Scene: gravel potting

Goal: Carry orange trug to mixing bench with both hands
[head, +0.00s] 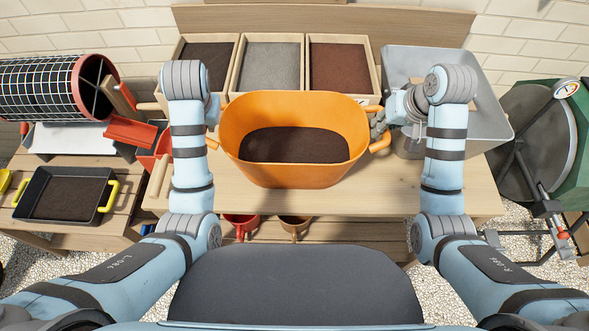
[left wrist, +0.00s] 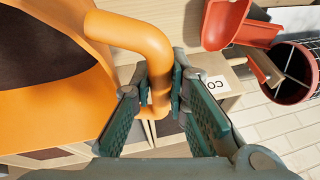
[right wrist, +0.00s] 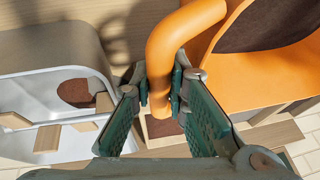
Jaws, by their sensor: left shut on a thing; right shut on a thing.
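The orange trug (head: 295,178) holds dark brown soil and sits in the middle of the head view, over the wooden mixing bench (head: 390,197). I cannot tell whether its base touches the bench top. My left gripper (left wrist: 160,90) is shut on the trug's left handle (left wrist: 150,38); in the head view my arm mostly hides that gripper. My right gripper (head: 382,125) is shut on the right handle (head: 380,144), which also shows between the fingers in the right wrist view (right wrist: 172,45). The trug looks about level.
Wooden bins of dark soil (head: 207,55), grey gravel (head: 270,70) and reddish material (head: 338,68) stand behind the trug. A grey tub (head: 490,118) is at right. A red scoop (head: 130,131) and a black tray (head: 40,216) are at left. Mugs (head: 241,222) sit below the bench top.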

